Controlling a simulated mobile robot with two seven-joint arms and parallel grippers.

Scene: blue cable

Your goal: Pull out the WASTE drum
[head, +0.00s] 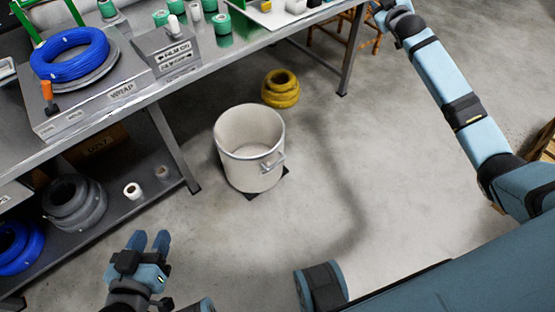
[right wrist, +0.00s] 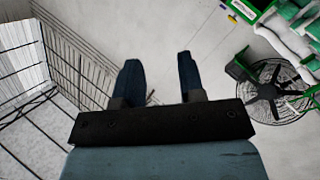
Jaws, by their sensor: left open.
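A cream, open-topped drum (head: 243,172) stands upright on the floor in the head view, beside the workbench. I take it for the WASTE drum, though no such label shows. It sits on a dark base (head: 283,181) and has a handle (head: 273,163) on its lower right side. My left gripper (head: 149,240) is open and empty, below and left of the drum in the picture and apart from it. My right gripper (right wrist: 157,72) shows in the right wrist view with its fingers apart and nothing between them, away from the drum.
The steel workbench (head: 140,97) carries a blue cable coil (head: 68,68). Its lower shelf (head: 150,203) holds grey coils (head: 75,203). A yellow coil (head: 280,92) lies behind the drum. Floor right of the drum is clear. A wire cage (right wrist: 80,65) and a fan (right wrist: 270,92) flank my right gripper.

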